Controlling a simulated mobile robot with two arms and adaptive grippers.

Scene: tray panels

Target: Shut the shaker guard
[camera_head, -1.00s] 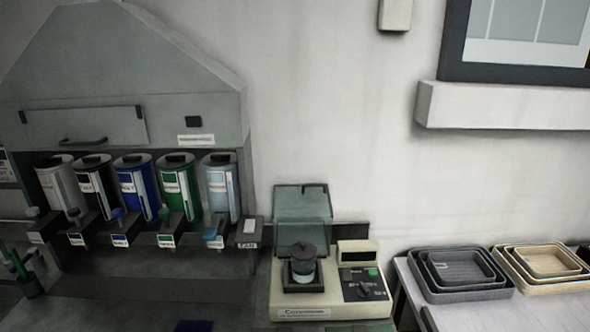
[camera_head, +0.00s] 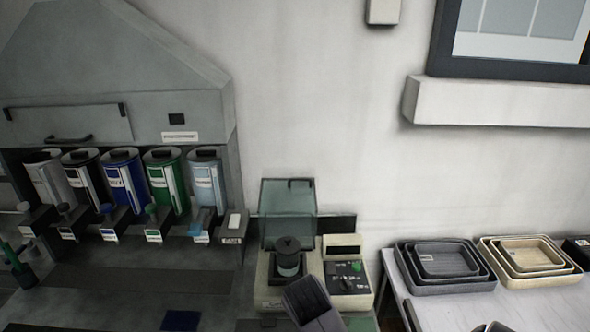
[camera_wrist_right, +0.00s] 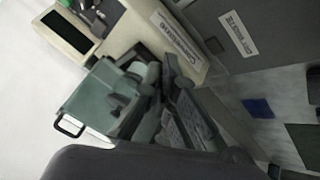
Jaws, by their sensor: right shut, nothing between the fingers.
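The shaker (camera_head: 347,285) is a cream machine with a dark control panel. Its clear green guard (camera_head: 288,210) stands raised behind a dark-lidded cup (camera_head: 289,256) on the platform. In the right wrist view the guard (camera_wrist_right: 95,97) shows with its black handle (camera_wrist_right: 69,126) at the lower left. My right gripper (camera_wrist_right: 165,92) is shut and empty, close to the guard in that view; I cannot tell whether they touch. In the head view, a dark part of my right arm covers the shaker's front edge. My left gripper is not in view.
A dispenser cabinet (camera_head: 180,108) with several coloured canisters stands to the left. Nested grey trays (camera_head: 447,287) and beige trays (camera_head: 535,274) sit on a white table at the right. A blue item (camera_head: 180,320) lies in front. The wall above the guard is clear.

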